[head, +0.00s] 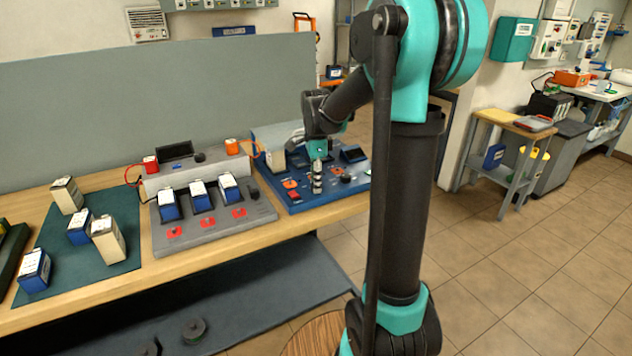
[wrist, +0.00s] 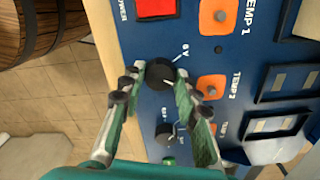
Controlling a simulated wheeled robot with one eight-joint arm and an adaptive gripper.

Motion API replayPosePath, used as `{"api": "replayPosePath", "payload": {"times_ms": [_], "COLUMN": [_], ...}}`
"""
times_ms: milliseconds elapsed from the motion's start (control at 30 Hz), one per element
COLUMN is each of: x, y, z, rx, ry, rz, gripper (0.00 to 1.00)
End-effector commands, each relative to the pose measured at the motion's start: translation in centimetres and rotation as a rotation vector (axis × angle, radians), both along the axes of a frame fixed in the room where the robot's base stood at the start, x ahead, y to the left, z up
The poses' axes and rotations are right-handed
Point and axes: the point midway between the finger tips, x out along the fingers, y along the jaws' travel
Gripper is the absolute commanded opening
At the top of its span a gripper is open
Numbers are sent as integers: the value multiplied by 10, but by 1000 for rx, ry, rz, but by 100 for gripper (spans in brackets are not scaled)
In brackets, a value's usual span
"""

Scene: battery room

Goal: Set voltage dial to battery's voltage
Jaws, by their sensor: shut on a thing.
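A black round dial (wrist: 160,73) stands on the blue test panel (wrist: 225,20), beside a printed 6 V label. A thin pale line runs from the dial's edge toward that label. My gripper (wrist: 160,76) has its fingers on either side of this dial and is shut on it. In the head view my gripper (head: 318,186) is low over the blue panel (head: 300,206), and the dial there is hidden. A cream battery (head: 276,159) stands at the panel's back left; its voltage marking is too small to read.
A smaller black knob (wrist: 165,133) sits close to my fingers, with a green lamp (wrist: 169,160) beyond. Orange squares (wrist: 213,17) are labelled TEMP. A grey charger (head: 222,227) holding blue batteries is left of the panel. Several batteries stand on the green mat (head: 108,262).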

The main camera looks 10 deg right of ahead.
Motion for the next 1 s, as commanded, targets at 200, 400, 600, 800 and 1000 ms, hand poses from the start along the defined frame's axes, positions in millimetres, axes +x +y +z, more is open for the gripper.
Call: {"api": "replayPosePath", "payload": {"times_ms": [200,400,600,800,1000], "x": [0,0,0,0,0], "y": [0,0,0,0,0], "z": [0,0,0,0,0], "rx": [0,0,0,0,0], "ry": [0,0,0,0,-1], "rz": [179,370,560,744,902], "gripper": [2,2,2,2,2]}}
